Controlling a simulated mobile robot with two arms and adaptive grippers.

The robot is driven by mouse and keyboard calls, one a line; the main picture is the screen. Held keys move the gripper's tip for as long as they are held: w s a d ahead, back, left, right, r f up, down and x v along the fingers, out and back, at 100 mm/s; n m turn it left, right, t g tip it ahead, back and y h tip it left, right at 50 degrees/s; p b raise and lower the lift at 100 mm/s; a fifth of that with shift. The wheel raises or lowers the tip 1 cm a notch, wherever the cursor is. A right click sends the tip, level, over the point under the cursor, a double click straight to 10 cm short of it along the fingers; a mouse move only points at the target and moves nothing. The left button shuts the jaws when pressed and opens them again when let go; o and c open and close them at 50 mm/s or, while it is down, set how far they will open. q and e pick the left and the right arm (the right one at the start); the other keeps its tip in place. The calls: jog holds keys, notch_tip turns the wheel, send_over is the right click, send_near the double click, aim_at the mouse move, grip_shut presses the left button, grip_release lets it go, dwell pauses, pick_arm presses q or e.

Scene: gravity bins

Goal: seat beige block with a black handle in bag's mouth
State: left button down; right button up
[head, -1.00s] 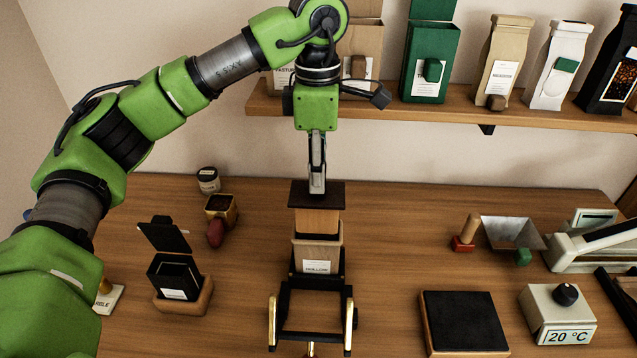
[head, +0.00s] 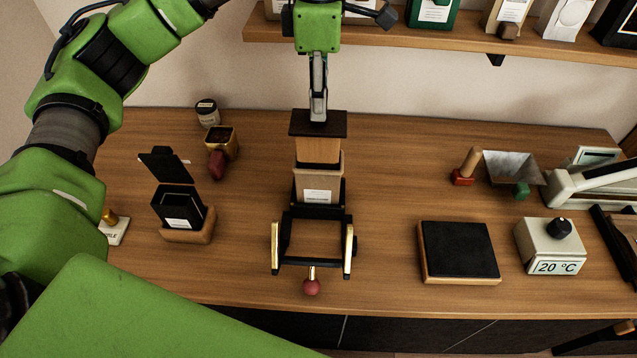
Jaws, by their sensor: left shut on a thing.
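My left gripper (head: 318,108) comes down from above at the middle of the head view, shut on the beige block with a black top (head: 318,150). Its fingers meet at the black top; the handle itself is hidden between them. The beige block is upright, and its lower end is at the mouth of a tan bag (head: 318,186) with a white label. How deep the block sits in the bag cannot be told. The bag stands in a black holder (head: 312,235) with brass side arms and a red knob. My right gripper is not in view.
A black open box (head: 180,208) on a wooden base stands left. A brass tin (head: 221,143) and a jar (head: 207,112) are behind it. A black-topped pad (head: 458,250) and temperature unit (head: 550,246) stand right. A shelf (head: 440,40) with bags runs behind.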

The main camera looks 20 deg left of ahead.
pick_arm(q)
jog(key=shift+f+b, duration=0.5)
jog(key=shift+f, duration=0.1)
dwell(0.6)
jog(key=shift+f+b, duration=2.85)
jog(key=shift+f, duration=1.1)
dwell(2.8)
